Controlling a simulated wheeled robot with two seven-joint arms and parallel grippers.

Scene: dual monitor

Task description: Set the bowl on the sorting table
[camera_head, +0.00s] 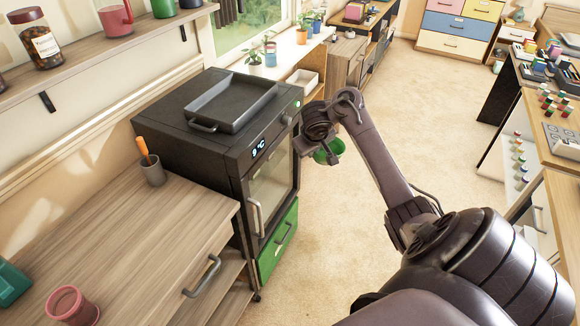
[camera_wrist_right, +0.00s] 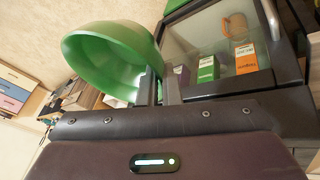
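A green bowl (camera_head: 335,147) hangs from my right gripper (camera_head: 327,156) in the head view, in the air over the floor to the right of the oven. In the right wrist view the bowl (camera_wrist_right: 110,50) is tilted, and its wall is between the two fingers of the gripper (camera_wrist_right: 160,88), which is shut on it. A wooden table (camera_head: 560,182) with small coloured items stands at the right edge of the head view. The frames do not make clear which surface is the sorting table. My left gripper is not in view.
A dark oven (camera_head: 205,150) with a grey tray (camera_head: 232,103) on top stands left of the bowl, a green drawer (camera_head: 278,243) below it. A wooden counter (camera_head: 120,235) at left holds a pink cup (camera_head: 72,305). The floor (camera_head: 400,115) between is clear.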

